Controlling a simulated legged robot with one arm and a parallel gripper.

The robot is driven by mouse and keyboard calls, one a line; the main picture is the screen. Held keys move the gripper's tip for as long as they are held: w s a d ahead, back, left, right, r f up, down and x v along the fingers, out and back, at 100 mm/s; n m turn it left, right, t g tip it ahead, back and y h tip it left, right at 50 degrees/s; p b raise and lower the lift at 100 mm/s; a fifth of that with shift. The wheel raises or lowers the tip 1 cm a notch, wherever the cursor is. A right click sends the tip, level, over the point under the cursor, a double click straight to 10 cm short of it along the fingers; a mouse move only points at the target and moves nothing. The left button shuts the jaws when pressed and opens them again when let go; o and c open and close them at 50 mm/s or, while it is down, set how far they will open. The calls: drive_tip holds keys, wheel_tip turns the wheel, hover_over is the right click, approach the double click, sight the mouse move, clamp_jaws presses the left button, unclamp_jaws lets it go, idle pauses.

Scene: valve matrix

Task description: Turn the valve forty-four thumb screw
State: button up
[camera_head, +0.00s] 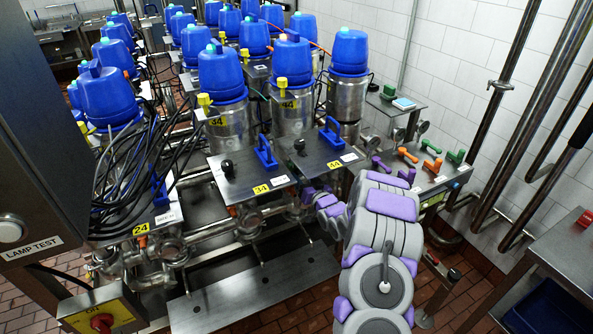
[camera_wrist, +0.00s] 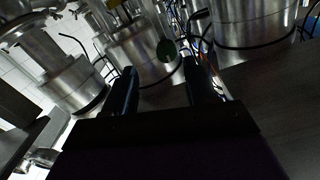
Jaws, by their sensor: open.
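The valve forty-four unit is a steel cylinder (camera_head: 293,118) with a blue cap (camera_head: 292,63), a yellow fitting (camera_head: 282,84) and a steel plate (camera_head: 318,156) in front. The plate bears a black knob (camera_head: 299,144), a blue handle (camera_head: 331,134) and a yellow 44 label (camera_head: 333,167). I cannot tell for sure which part is the thumb screw. In the wrist view my gripper (camera_wrist: 160,68) is open, its dark fingers apart and empty. A small dark round knob (camera_wrist: 166,50) shows beyond and between the fingertips. In the head view the fingers are not clear.
The similar valve thirty-four plate (camera_head: 245,178) lies to the left. A side box (camera_head: 425,172) with coloured handles stands right of my arm. Steel pipes run below the plates. Black cables (camera_head: 125,160) crowd the left, and a steel table (camera_head: 570,245) stands at the right.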

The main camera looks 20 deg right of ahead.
sight(293, 168)
drive_tip(key=w, duration=0.1)
drive_tip(key=w+a, duration=0.2)
drive_tip(key=w, duration=0.1)
drive_tip(key=shift+r, duration=0.2)
drive_tip(key=shift+w+d+f+b, duration=0.1)
drive_tip(key=shift+w+d+b, duration=0.15)
drive_tip(key=shift+w, duration=0.45)
drive_tip(key=shift+w+d, duration=0.4)
drive_tip(key=shift+d, duration=0.2)
drive_tip(key=shift+a, duration=0.45)
drive_tip(key=shift+c, duration=0.5)
drive_tip(key=shift+a, duration=0.15)
drive_tip(key=shift+c, duration=1.5)
drive_tip(key=shift+d, duration=0.35)
drive_tip(key=c, duration=0.6)
drive_tip(key=shift+a, duration=0.1)
drive_tip(key=shift+c, duration=0.3)
